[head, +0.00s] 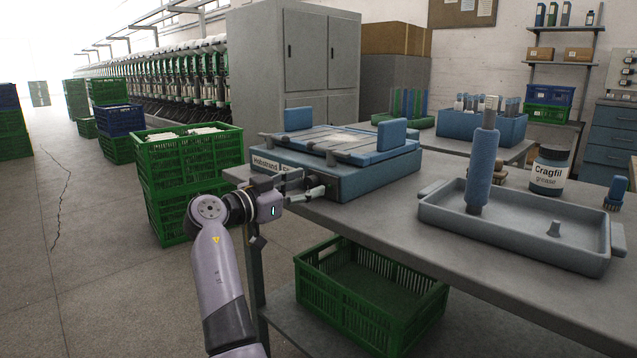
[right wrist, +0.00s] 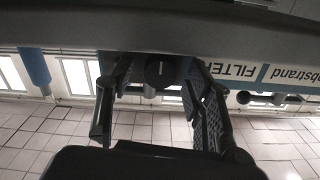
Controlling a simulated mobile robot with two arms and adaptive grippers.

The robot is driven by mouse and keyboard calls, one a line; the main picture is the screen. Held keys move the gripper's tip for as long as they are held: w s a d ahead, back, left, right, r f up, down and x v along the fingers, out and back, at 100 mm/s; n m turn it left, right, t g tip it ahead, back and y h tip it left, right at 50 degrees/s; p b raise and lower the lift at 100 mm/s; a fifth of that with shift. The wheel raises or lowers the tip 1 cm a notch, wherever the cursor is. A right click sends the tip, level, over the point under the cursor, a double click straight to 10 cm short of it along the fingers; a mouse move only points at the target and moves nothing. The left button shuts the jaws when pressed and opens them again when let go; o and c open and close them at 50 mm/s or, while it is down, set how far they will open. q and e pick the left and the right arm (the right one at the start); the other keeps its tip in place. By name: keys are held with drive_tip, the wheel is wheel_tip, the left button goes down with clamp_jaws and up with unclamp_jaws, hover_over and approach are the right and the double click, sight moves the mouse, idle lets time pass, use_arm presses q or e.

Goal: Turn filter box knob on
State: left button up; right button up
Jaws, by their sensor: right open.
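The filter box (head: 365,172) is a blue box with a "Hobstrand" label on its front, standing at the near left end of the grey workbench. My right gripper (head: 301,187) is at its front face, open. In the right wrist view the dark round knob (right wrist: 159,74) with a pale line on it lies between the two open fingers, beside the "FILTER" lettering. I cannot tell whether a finger touches it. In the head view my gripper hides the knob. My left gripper is not in view.
A grey tray (head: 500,232) with a blue spindle (head: 483,165) stands to the right on the workbench, by a grease jar (head: 549,171). A green crate (head: 372,297) is on the shelf below. Stacked green crates (head: 190,180) stand on the floor to the left.

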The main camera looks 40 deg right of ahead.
idle(0.3)
drive_tip(key=shift+c, duration=0.6)
clamp_jaws()
